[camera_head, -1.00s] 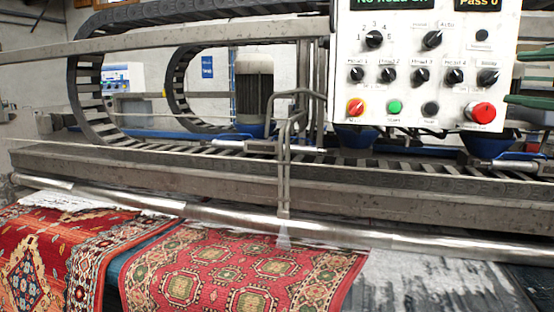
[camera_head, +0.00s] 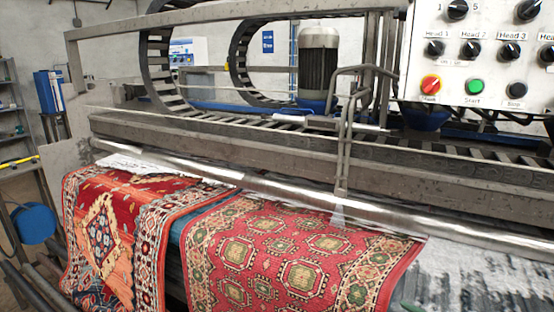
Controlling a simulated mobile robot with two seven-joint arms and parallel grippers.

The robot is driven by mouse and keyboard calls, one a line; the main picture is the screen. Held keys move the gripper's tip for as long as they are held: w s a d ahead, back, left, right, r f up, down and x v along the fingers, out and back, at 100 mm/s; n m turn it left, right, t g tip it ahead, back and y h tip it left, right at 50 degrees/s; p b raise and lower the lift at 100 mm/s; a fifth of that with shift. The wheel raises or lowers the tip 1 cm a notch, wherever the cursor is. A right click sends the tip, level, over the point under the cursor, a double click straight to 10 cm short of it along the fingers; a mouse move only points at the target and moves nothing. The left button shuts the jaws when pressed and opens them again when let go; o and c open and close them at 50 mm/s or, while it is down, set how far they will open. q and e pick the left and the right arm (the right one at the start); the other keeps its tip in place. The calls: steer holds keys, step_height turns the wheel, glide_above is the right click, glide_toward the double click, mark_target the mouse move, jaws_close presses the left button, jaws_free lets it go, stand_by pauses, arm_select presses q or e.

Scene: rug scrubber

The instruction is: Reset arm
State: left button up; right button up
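Neither of my grippers shows clearly in the head view. A small green shape (camera_head: 412,306) shows at the bottom edge over the white-and-dark wet surface; I cannot tell what it is. The rug scrubber's grey frame (camera_head: 260,142) runs across the view. Its control panel (camera_head: 450,65) at the upper right has black knobs, a red-and-yellow switch (camera_head: 431,85), a green start button (camera_head: 474,87) and a black stop button (camera_head: 516,90).
Two red patterned rugs, one at the left (camera_head: 105,235) and one in the middle (camera_head: 290,255), hang below a metal roller (camera_head: 300,200). A blue reel (camera_head: 34,223) and shelves (camera_head: 10,120) stand at the far left. A motor (camera_head: 319,65) stands behind the frame.

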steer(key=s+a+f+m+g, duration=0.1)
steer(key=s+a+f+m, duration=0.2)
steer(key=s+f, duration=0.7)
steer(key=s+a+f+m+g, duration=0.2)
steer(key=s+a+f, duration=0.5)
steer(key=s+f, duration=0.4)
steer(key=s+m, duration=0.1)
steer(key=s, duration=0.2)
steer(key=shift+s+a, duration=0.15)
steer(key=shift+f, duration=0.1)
